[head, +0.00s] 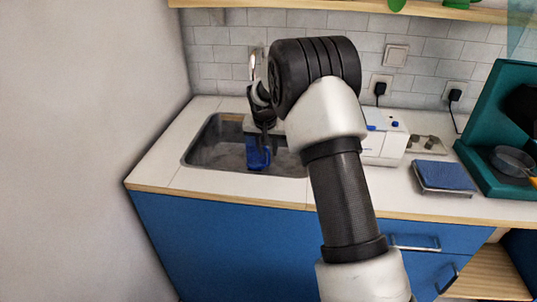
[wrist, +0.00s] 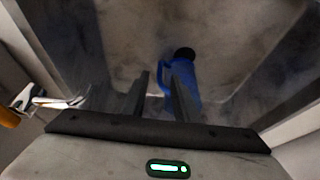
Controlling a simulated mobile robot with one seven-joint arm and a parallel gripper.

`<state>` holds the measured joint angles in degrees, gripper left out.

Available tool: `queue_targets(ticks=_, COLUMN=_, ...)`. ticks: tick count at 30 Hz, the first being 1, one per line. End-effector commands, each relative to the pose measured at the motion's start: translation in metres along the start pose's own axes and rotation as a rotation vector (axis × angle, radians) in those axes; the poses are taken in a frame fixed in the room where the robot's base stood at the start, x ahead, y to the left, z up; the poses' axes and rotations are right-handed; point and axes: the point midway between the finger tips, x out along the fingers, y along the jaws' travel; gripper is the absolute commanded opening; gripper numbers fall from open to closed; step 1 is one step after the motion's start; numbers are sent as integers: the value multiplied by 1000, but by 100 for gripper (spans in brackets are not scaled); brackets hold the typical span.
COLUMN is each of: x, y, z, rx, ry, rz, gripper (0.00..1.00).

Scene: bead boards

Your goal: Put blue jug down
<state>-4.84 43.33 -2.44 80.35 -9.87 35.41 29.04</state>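A blue jug (head: 257,155) with a dark top is at the sink (head: 212,158), near its front edge, below my gripper (head: 263,128). In the wrist view the jug (wrist: 187,80) is beyond my fingers, with its handle toward the left. My gripper (wrist: 158,76) has its two dark fingers apart. The handle shows between them, with a gap to the left finger. The right finger hides part of the jug's body. I cannot tell whether the jug rests on the sink floor.
A faucet (head: 254,63) stands behind the sink. A white appliance (head: 383,140), a blue-topped scale-like item (head: 444,176) and a teal unit with a pan (head: 512,160) are on the right. The counter left of the sink (head: 160,165) is clear. A wall is at the left.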

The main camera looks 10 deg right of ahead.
Motion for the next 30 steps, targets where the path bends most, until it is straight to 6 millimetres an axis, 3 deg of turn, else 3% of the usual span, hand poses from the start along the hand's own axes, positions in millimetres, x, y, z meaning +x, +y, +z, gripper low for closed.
queue_targets(ticks=1, x=-17, y=0, z=-2, rx=0, ry=4, rz=-1, gripper=28)
queue_targets(ticks=9, x=-80, y=0, z=-2, rx=-1, ry=3, rz=-1, gripper=28)
queue_targets(ticks=20, x=-124, y=2, z=1, rx=-3, ry=2, rz=-3, gripper=28)
queue_targets(ticks=23, x=-154, y=12, z=8, rx=-12, ry=8, rz=-14, gripper=28)
queue_targets(ticks=26, x=-201, y=29, z=28, rx=-38, ry=16, rz=-32, gripper=28)
queue_targets(ticks=30, x=-269, y=59, z=77, rx=-91, ry=29, rz=-62, gripper=28)
